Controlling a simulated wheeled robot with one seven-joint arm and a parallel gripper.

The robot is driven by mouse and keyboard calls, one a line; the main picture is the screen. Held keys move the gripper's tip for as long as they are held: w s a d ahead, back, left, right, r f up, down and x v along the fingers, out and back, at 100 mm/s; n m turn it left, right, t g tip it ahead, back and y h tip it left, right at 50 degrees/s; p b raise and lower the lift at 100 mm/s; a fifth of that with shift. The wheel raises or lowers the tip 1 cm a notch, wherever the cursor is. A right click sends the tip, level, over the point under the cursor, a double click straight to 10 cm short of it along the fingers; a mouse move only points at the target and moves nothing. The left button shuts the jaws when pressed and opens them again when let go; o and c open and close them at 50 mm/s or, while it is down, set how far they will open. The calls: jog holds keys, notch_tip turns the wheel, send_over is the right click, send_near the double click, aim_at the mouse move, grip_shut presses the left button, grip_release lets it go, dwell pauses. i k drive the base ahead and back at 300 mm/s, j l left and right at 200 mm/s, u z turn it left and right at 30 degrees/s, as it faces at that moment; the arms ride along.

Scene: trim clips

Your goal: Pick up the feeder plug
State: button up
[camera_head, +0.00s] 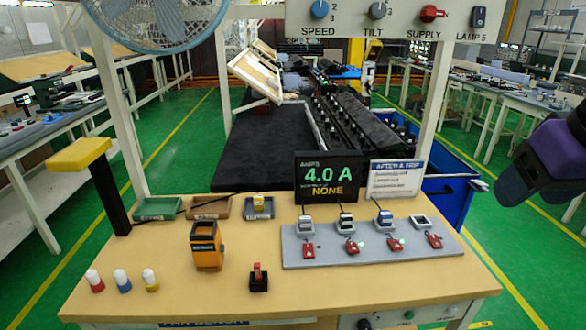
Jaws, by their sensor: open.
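Three small plug-like blocks with dark leads stand in a row on a grey panel (340,260) at the right of the bench: a left one (304,224), a middle one (346,223) and a right one with a blue face (385,220). No label readable here says which is the feeder plug. A fourth, pale square fitting (425,223) at the right end shows no block on it. A red piece on a black base (258,278) stands apart near the front. A purple and black part of my arm shows at the right edge; no gripper fingers show.
An orange holder (207,246) and three capped cylinders (122,280) stand on the left of the bench. Red switches (352,246) line the panel's front. A display reading 4.0 A (328,178) and small trays (208,207) stand behind.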

aim_at(305, 220)
jog(key=i+j, duration=0.15)
jog(key=j, duration=0.2)
jog(key=i+j, duration=0.15)
jog(key=j, duration=0.2)
jog(key=i+j, duration=0.1)
jog(key=j, duration=0.25)
jog(key=i+j, duration=0.15)
jog(key=j, duration=0.2)
jog(key=u, duration=0.05)
